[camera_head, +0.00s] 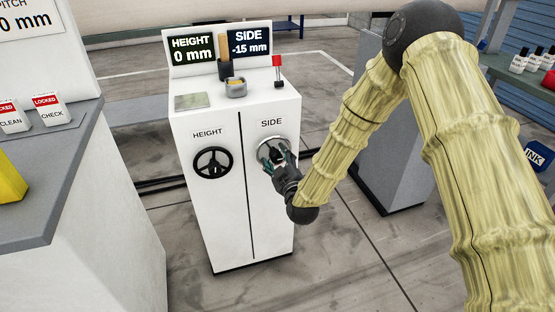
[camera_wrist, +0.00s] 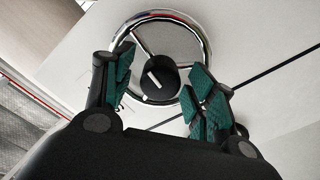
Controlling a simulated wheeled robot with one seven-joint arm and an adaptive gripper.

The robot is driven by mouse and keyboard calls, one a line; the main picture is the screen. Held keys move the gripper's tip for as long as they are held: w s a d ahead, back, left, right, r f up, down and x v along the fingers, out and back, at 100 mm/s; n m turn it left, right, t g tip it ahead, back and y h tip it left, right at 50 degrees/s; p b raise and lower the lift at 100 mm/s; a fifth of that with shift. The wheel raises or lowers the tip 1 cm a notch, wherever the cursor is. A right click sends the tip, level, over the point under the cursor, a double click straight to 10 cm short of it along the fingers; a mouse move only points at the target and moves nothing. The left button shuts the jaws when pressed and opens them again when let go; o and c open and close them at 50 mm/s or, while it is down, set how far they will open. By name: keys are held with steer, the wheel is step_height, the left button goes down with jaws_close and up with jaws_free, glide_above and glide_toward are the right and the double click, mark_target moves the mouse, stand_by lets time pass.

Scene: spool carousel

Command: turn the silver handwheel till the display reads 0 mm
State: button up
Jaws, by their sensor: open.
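The silver handwheel (camera_head: 264,150) is on the right half of the white cabinet's front, under the label SIDE. In the wrist view the handwheel (camera_wrist: 181,18) shows a shiny rim, spokes and a dark hub with a light mark. My gripper (camera_head: 278,158) is at the handwheel, its fingers partly covering it. In the wrist view my gripper (camera_wrist: 160,80) is open, with green-padded fingers on either side of the hub. Whether they touch the wheel I cannot tell. The SIDE display (camera_head: 249,44) reads -15 mm.
A black handwheel (camera_head: 212,163) labelled HEIGHT is to the left; the HEIGHT display (camera_head: 192,50) reads 0 mm. A grey counter (camera_head: 60,170) is at the left.

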steer(key=c, duration=1)
steer(key=shift+c, duration=0.2)
steer(key=shift+m, duration=0.3)
